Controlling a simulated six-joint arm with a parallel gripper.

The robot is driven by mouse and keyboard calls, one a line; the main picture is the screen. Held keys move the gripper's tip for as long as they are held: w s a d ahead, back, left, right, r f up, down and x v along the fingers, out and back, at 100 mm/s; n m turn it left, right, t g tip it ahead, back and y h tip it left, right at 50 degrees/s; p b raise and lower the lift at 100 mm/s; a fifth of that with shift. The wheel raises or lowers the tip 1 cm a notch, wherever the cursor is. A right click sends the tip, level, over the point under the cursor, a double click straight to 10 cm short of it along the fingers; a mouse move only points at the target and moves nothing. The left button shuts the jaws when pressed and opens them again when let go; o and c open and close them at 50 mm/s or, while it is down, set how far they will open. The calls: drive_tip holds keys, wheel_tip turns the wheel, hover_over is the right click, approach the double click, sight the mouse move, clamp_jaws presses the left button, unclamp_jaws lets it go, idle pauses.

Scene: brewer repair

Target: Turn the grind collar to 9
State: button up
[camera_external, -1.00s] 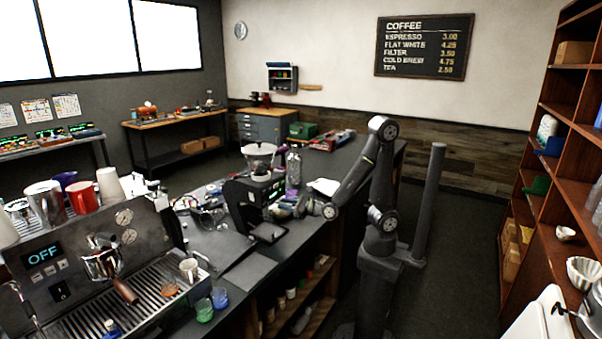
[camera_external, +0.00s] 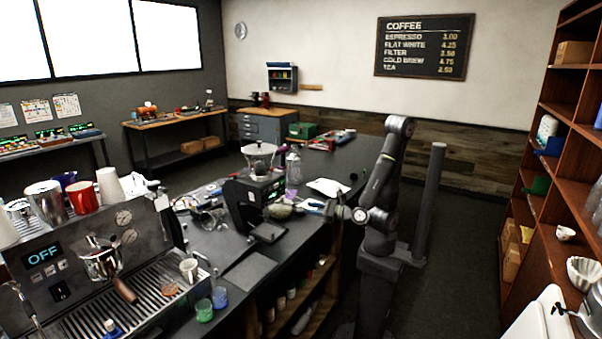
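The grinder (camera_external: 240,203) is a black machine on the dark counter, with a clear hopper (camera_external: 260,155) on top. The grind collar would be around the base of the hopper, but its marks and setting are too small to read. My gripper (camera_external: 318,207) is to the right of the grinder, low over the counter's right part and apart from the grinder. Its fingers are too small and cluttered to show whether they are open or shut.
A clear bottle (camera_external: 293,166) stands just right of the hopper, and a white sheet (camera_external: 328,187) lies behind my gripper. An espresso machine (camera_external: 90,270) reading OFF fills the front left. Cups, cables and small items crowd the counter left of the grinder.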

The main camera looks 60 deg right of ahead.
drive_tip(key=shift+v, duration=2.4)
drive_tip(key=shift+d, duration=0.1)
